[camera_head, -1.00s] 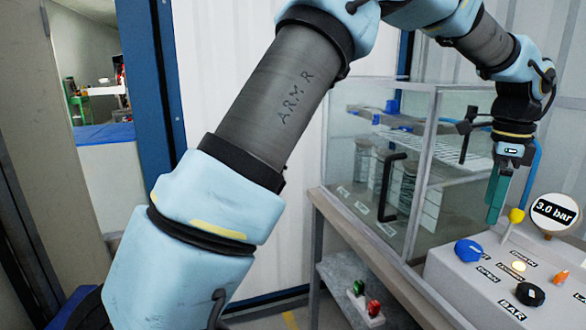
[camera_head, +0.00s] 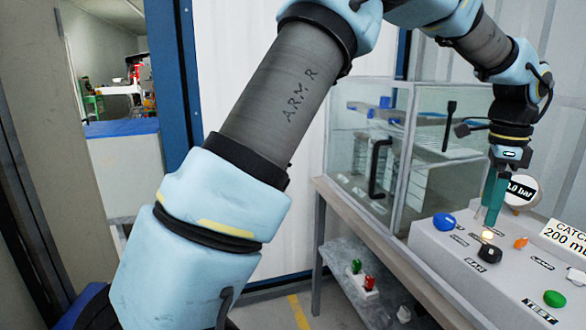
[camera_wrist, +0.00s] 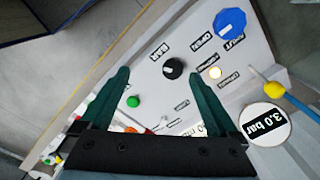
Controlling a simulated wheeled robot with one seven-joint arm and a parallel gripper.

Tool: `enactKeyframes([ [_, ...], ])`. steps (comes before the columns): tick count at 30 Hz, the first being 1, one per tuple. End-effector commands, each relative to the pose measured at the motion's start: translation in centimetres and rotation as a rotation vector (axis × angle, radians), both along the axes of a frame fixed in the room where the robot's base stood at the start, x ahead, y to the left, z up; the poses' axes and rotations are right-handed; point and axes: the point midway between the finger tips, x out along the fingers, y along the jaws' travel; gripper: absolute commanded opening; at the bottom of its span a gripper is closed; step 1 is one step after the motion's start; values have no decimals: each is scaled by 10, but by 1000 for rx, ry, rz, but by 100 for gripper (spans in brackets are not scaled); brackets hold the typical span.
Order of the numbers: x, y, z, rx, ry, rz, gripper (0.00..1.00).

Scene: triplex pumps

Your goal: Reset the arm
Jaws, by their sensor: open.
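My gripper (camera_head: 492,205) hangs pointing down over the sloped grey control panel (camera_head: 440,238). In the wrist view its two green fingers (camera_wrist: 158,92) are apart with nothing between them; the panel surface shows below. The black BAR knob (camera_head: 489,253) is near the fingertips, and a lit yellow lamp (camera_head: 487,234) is just under them. A blue knob (camera_head: 444,222) is to the left. The round 3.0 bar gauge (camera_wrist: 265,124) is partly hidden behind the fingers in the head view. My arm is raised and bent across the picture.
A glass cabinet (camera_head: 400,150) stands behind the panel on a bench. A green TEST button (camera_head: 554,298) and an orange knob (camera_head: 521,243) are on the panel. Red and green buttons (camera_head: 362,275) sit on a lower shelf. A doorway is at the left.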

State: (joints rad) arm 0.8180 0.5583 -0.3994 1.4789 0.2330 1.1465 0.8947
Motion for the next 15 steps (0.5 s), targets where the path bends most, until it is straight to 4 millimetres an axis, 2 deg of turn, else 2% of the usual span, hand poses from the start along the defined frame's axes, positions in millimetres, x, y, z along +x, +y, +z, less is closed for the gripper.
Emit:
enactKeyframes([
  [8,32,45,-9,-3,-11,186,96],
  [11,47,71,-14,-6,-16,288,96],
  [15,69,118,-23,-13,-24,474,96],
])
